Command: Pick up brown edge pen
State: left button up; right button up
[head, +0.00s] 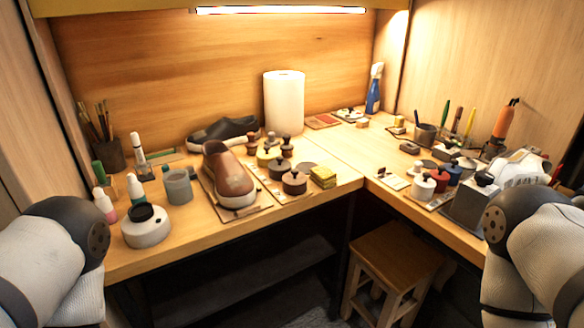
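Several slim upright pens or tools stand on the right-hand bench: a green one (446,113), a darker one (457,119) and a yellow one (469,121). The darker one may be the brown edge pen, but it is too small to tell its colour for sure. Their lower ends are partly hidden by small items in front. Only rounded grey and white links of my two arms show, at the lower left and lower right. Neither gripper is in view, and nothing is seen held.
A brown shoe (229,175) sits on a board on the left bench, among jars and bottles. A paper towel roll (284,102) stands at the back. A dark cup (425,135) and an orange tool (505,121) flank the pens. A wooden stool (398,262) stands below the corner.

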aim_at(459, 112)
jog(key=i+l+z, duration=0.25)
jog(key=z, duration=0.25)
jog(key=i+l+z, duration=0.15)
jog(key=i+z, duration=0.15)
jog(key=z, duration=0.2)
